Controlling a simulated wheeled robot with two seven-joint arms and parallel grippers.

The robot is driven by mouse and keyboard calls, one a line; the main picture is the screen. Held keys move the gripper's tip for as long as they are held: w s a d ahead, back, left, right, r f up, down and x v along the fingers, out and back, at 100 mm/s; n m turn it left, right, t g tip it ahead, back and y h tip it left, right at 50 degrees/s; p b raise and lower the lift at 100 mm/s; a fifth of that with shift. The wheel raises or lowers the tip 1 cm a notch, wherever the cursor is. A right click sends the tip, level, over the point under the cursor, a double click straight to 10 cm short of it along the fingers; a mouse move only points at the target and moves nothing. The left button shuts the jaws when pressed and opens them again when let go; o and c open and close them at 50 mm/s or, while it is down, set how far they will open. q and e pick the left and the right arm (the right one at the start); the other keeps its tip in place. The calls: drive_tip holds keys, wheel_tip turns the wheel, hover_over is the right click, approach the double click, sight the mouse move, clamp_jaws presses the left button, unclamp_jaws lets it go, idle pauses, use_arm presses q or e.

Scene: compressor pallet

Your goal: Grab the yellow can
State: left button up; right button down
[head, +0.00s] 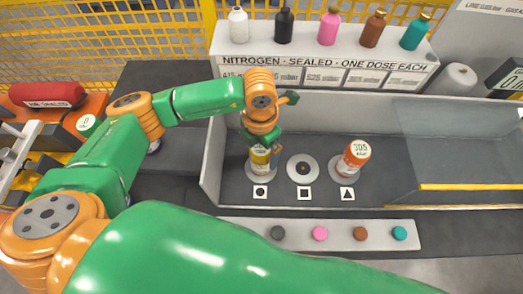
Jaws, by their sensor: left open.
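The yellow can (260,161) stands upright on the left round pad, above the circle mark, inside the grey tray. My left gripper (262,148) reaches down over it from above, with its fingers around the can's upper part. The jaws are open, and the gripper hides the can's top. Whether a finger touches the can cannot be told. My right gripper is not in view.
An empty round pad (303,168) lies beside the yellow can, and a can with an orange 305 label (355,155) stands on the right pad. Several bottles stand on the white shelf (330,50) behind. Coloured buttons line the front strip (340,234).

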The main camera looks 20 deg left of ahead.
use_arm(q)
wheel_tip(320, 180, down, 2)
drive_tip(key=shift+f, duration=0.15)
drive_tip(key=shift+w+f, duration=0.15)
drive_tip(key=shift+w, duration=0.05)
clamp_jaws()
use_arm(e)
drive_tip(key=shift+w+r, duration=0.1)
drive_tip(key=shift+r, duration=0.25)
